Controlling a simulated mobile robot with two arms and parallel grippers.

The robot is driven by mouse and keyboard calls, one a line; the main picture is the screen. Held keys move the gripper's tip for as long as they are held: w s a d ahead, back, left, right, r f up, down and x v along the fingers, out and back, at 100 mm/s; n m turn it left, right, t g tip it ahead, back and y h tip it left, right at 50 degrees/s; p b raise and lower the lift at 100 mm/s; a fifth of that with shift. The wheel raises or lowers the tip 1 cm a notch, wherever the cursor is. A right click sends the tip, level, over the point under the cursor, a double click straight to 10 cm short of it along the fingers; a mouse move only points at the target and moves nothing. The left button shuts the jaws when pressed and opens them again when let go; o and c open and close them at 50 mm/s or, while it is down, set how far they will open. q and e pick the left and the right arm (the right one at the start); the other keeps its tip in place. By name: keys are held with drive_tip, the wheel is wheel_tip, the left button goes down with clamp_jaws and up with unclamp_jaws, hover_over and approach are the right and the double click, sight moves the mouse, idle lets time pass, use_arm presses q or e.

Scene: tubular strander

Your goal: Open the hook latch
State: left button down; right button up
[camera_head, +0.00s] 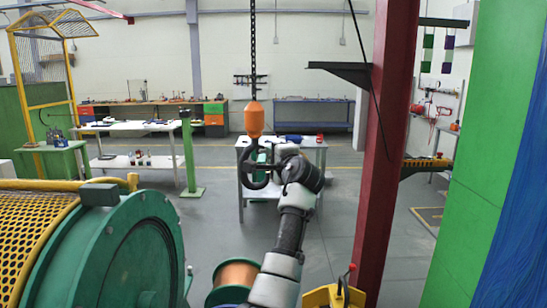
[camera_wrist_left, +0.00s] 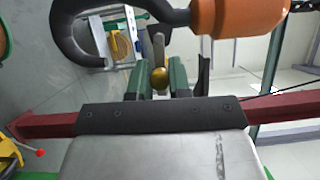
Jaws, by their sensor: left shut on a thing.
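The crane hook (camera_head: 256,183) is black and hangs under an orange block (camera_head: 254,118) on a chain. In the left wrist view the curved black hook (camera_wrist_left: 68,38) is at the upper left and the orange block (camera_wrist_left: 238,15) at the upper right. The hook latch (camera_wrist_left: 158,45) is a thin grey bar across the hook's mouth, with a brass-coloured ball (camera_wrist_left: 159,79) at its near end. My left gripper (camera_wrist_left: 159,72) has its green fingers on either side of this end and is shut on the latch. In the head view my wrist partly hides this spot. My right gripper is not in view.
A red steel column (camera_head: 388,150) stands just right of my arm. A green drum machine with a yellow mesh guard (camera_head: 35,235) fills the lower left. A copper-coloured spool (camera_head: 237,274) is below. A white table (camera_head: 305,146) stands behind the hook.

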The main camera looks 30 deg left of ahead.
use_arm(q)
drive_tip(key=shift+r+n, duration=0.15)
drive_tip(key=shift+n, duration=0.35)
drive_tip(key=shift+h, duration=0.3)
drive_tip(key=c, duration=1.1)
unclamp_jaws()
drive_tip(key=shift+o, duration=0.2)
drive_tip(key=b+v, duration=0.3)
drive_tip(key=v, duration=0.7)
drive_tip(key=shift+s+d, duration=0.15)
drive_tip(key=shift+d, duration=0.2)
